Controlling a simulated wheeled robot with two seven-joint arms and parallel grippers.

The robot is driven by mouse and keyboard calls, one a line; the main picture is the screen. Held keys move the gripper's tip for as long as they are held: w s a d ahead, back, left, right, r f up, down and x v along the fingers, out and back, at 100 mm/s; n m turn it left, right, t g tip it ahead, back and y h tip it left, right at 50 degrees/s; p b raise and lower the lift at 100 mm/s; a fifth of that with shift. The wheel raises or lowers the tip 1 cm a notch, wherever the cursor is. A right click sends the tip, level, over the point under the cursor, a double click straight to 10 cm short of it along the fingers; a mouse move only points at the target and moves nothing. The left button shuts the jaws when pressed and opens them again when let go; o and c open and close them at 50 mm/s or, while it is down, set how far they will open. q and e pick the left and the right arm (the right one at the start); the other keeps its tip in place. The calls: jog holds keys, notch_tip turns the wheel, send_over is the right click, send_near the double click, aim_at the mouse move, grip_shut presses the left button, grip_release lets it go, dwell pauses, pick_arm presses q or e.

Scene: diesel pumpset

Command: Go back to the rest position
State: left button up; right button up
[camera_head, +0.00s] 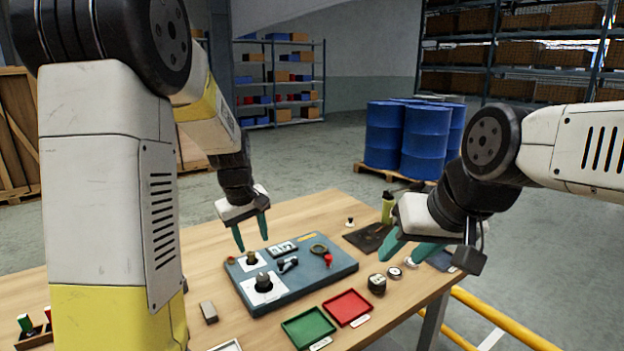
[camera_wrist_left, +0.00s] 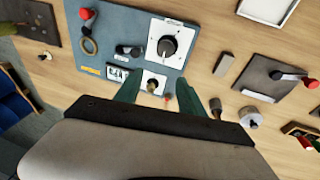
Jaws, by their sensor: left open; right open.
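My left gripper (camera_head: 251,232) is open and empty, its teal fingers pointing down above the back left part of the blue-grey panel (camera_head: 325,276). In the left wrist view its fingertips (camera_wrist_left: 156,92) stand apart on either side of a small brass knob (camera_wrist_left: 152,86) on a white plate; I cannot tell the height gap. The panel also carries a black rotary knob (camera_head: 263,282), a black-handled lever (camera_head: 288,264), a small display, a ring and a red part. My right gripper (camera_head: 408,256) is open and empty above the right part of the table.
A green tray (camera_head: 308,327) and a red tray (camera_head: 347,307) lie at the table's front. A black round item (camera_head: 377,284), a dark mat and a yellow-green bottle (camera_head: 387,208) are near the right gripper. Blue drums (camera_head: 385,135) stand on a pallet behind. A yellow rail (camera_head: 500,320) runs at right.

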pick_arm(q)
jog(key=s+r+m+t, duration=0.1)
jog(key=s+r+m, duration=0.2)
jog(key=s+r, duration=0.3)
jog(key=s+d+r+m+t+h, duration=0.1)
jog(key=s+r+m, duration=0.3)
jog(key=s, duration=1.2)
jog(key=shift+d+r+t+h, duration=0.3)
jog(key=shift+r+t, duration=0.4)
jog(key=shift+r, duration=0.2)
